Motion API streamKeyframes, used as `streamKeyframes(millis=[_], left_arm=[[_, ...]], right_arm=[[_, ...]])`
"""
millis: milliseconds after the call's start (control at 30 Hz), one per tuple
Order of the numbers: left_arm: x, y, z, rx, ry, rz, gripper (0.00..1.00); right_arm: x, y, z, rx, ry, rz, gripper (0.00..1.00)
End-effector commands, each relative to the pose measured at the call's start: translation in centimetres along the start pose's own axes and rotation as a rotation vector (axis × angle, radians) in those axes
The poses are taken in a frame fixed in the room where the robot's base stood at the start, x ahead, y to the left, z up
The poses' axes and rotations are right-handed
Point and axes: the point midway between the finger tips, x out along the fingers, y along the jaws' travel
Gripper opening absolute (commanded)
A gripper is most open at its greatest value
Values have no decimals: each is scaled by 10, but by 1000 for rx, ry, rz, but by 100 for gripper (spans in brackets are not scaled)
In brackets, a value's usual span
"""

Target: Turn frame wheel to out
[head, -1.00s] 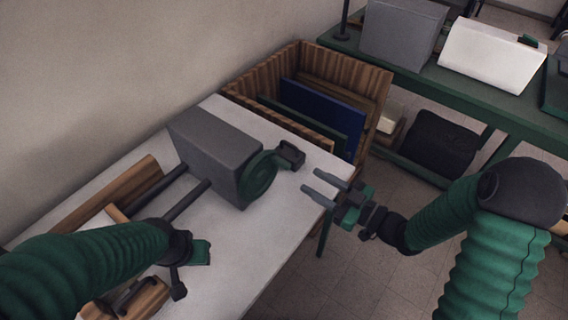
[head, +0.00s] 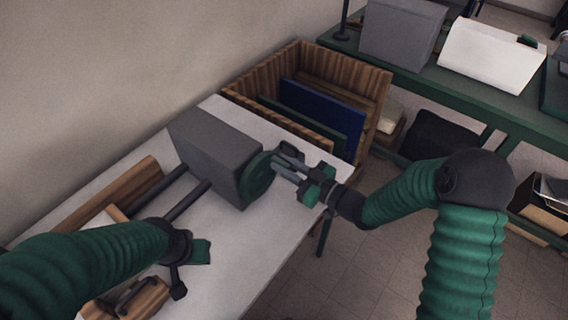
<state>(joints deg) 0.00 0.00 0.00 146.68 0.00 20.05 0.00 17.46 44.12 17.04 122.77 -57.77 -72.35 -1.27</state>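The frame wheel (head: 257,178) is a green disc on the end of a grey block (head: 213,150) on the white table. A dark crank knob (head: 291,150) sits at its rim. My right gripper (head: 281,166) is at the wheel's right side, its two grey fingers pointing left and reaching the wheel beside the knob. The fingers look apart; whether they touch the knob or wheel cannot be told. My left gripper (head: 185,272) hangs at the lower left, above the table near a wooden block with a dark handle (head: 130,297); its fingertips are not clear.
Two dark rods (head: 187,200) run from the grey block toward the lower left. A wooden crate (head: 345,68) with blue and green panels stands behind the table. A green bench (head: 470,95) is at the back right. The white table (head: 245,245) is clear in front of the block.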

Motion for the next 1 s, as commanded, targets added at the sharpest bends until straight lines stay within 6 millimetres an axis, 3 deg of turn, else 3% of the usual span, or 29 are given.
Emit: streamKeyframes(millis=[100,1000], left_arm=[[0,0,0,0,0,0,34],[0,0,0,0,0,0,34]], right_arm=[[0,1,0,-1,0,1,0],[0,1,0,-1,0,3,0]])
